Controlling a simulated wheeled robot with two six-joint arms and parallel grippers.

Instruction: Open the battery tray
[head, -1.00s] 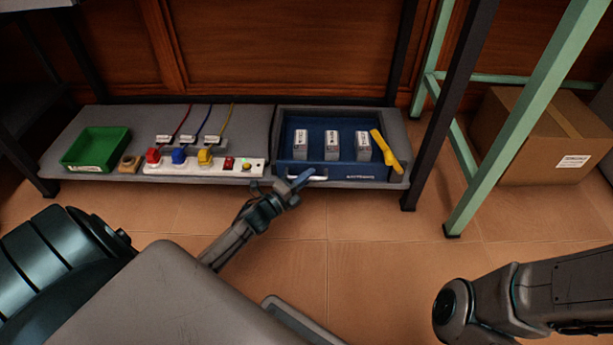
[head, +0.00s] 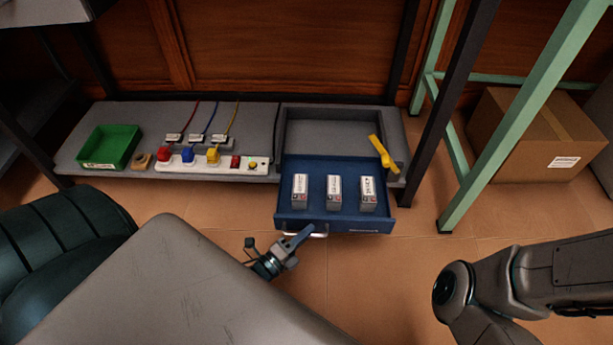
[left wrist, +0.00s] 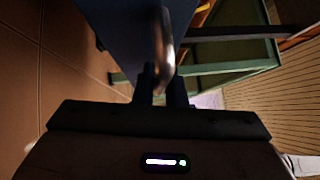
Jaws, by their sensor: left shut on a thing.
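The blue battery tray (head: 350,213) is slid well out of its grey housing (head: 335,114), toward me. Three grey batteries with white labels stand in it: left (head: 300,190), middle (head: 334,192) and right (head: 368,194). My left gripper (head: 296,240) is shut on the tray's pale handle (head: 320,231), at the handle's left part. In the left wrist view the metal handle (left wrist: 163,45) runs between my gripper's dark fingers (left wrist: 163,85), with the blue tray front (left wrist: 120,35) beyond. My right gripper is out of view; only my right arm shows at lower right.
A yellow tool (head: 381,151) lies on the housing's right edge. Left of it are a white power strip (head: 222,167) with coloured plugs, a tan block (head: 141,160) and a green bin (head: 108,148). Dark and green table legs stand at right, before a cardboard box (head: 530,135).

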